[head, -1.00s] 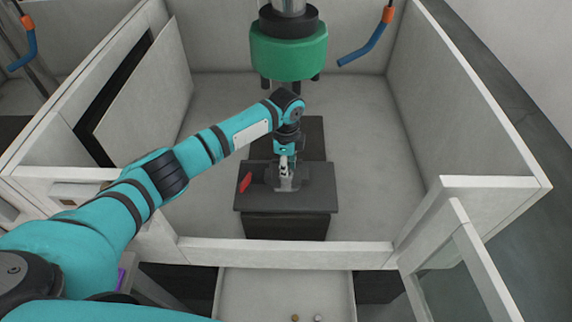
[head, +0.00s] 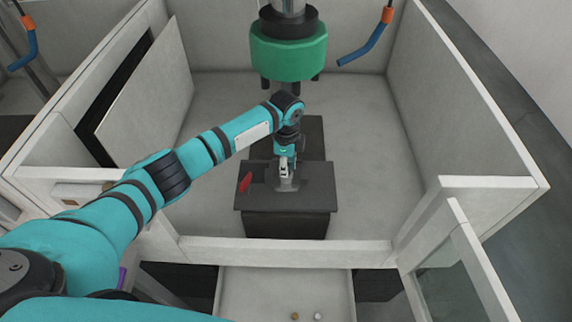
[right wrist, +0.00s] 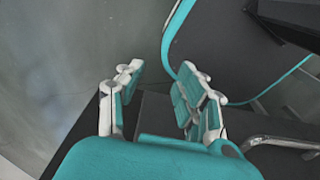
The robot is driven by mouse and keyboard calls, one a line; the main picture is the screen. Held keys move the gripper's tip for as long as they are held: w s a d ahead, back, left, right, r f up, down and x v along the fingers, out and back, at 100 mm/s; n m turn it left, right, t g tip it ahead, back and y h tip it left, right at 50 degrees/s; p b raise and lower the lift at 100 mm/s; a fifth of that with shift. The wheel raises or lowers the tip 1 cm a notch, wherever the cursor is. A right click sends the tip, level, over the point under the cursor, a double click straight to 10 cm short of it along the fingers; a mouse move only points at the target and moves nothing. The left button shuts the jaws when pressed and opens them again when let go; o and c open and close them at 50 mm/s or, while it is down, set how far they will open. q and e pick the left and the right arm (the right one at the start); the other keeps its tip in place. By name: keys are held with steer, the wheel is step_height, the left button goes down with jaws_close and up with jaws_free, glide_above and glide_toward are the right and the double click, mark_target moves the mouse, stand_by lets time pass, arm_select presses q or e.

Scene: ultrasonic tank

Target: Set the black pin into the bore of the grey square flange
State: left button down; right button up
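A grey piece (head: 288,184), seemingly the square flange, sits on the dark block (head: 260,200) inside the machine enclosure. My left gripper (head: 285,174) points down right at it and covers part of it. The left fingers are too small to tell whether they are open or shut. I cannot make out the black pin or the bore against the dark block and gripper. My right gripper (right wrist: 162,85) shows in the right wrist view with its fingers apart and nothing between them. It is out of the head view.
A red piece (head: 246,183) lies on the block left of the left gripper. A green spindle head (head: 289,52) hangs above, behind the arm. Blue nozzles, enclosure walls and an open glass door (head: 455,270) surround the space. A pale tray (head: 260,292) stands in front with small round things.

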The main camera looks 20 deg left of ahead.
arm_select(q)
steer(key=shift+f, duration=0.2)
stand_by(0.8)
steer(key=c, duration=0.6)
jaws_free()
step_height(320, 180, up, 7)
steer(key=p, duration=0.7)
steer(key=shift+s, duration=0.1)
stand_by(0.5)
